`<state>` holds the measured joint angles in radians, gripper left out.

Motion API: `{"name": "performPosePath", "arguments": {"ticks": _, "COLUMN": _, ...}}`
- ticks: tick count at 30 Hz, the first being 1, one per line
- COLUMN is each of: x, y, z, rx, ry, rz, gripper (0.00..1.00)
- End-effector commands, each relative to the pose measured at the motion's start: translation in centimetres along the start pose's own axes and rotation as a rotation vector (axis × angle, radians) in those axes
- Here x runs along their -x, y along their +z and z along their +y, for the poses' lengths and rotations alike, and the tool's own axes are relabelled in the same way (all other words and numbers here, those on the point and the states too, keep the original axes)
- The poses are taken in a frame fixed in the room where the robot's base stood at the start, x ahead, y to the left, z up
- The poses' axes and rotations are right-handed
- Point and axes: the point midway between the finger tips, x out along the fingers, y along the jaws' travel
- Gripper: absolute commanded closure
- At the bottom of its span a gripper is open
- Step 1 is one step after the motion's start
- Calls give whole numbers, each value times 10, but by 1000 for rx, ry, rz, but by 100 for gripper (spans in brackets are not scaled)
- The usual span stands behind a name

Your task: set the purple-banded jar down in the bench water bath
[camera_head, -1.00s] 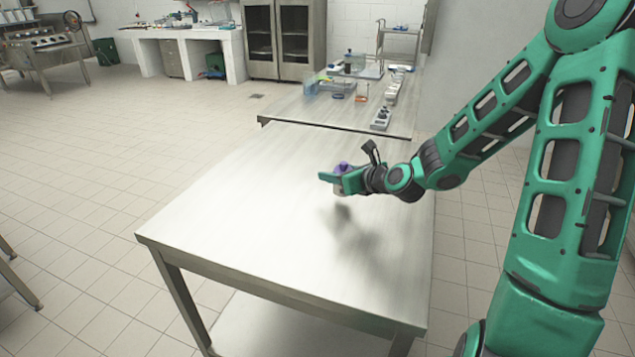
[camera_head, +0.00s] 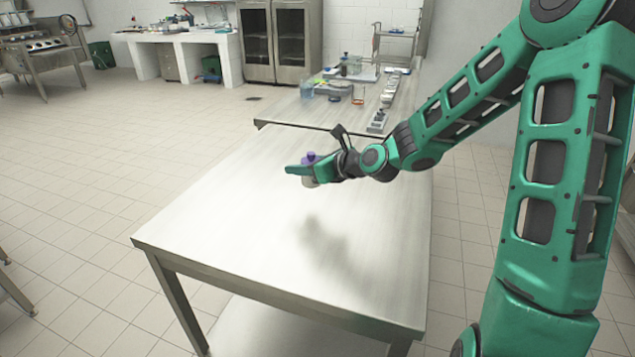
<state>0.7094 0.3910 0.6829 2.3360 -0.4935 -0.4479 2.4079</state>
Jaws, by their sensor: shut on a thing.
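My gripper (camera_head: 306,172) is shut on the purple-banded jar (camera_head: 309,160), a small pale jar with purple at its top. The green finger covers part of the jar. The jar looks upright and is held above the bare steel table, with the arm's shadow on the tabletop below. I cannot make out a bench water bath for certain in this view; the items on the far table are too small to tell apart.
The near steel table (camera_head: 230,235) is bare. A second table (camera_head: 285,108) behind it carries several small items, among them a bluish clear container (camera_head: 306,89) and a grey device (camera_head: 377,122). Steel cabinets (camera_head: 275,40) stand at the back wall.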

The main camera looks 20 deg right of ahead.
Motion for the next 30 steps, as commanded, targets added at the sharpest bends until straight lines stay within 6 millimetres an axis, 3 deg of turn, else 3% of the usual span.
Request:
{"name": "performPosePath", "arguments": {"ticks": 3, "x": -2, "y": -15, "z": -24, "rx": -6, "ry": -1, "rz": 0, "gripper": 85}}
{"name": "performPosePath", "arguments": {"ticks": 9, "x": -5, "y": -29, "z": -48, "rx": -3, "ry": -1, "rz": -1, "gripper": 85}}
{"name": "performPosePath", "arguments": {"ticks": 14, "x": -7, "y": -35, "z": -52, "rx": -1, "ry": 1, "rz": 0, "gripper": 85}}
{"name": "performPosePath", "arguments": {"ticks": 24, "x": -20, "y": -67, "z": -51, "rx": -2, "ry": 2, "rz": -1, "gripper": 85}}
{"name": "performPosePath", "arguments": {"ticks": 30, "x": -20, "y": -68, "z": -51, "rx": 1, "ry": 0, "rz": -1, "gripper": 85}}
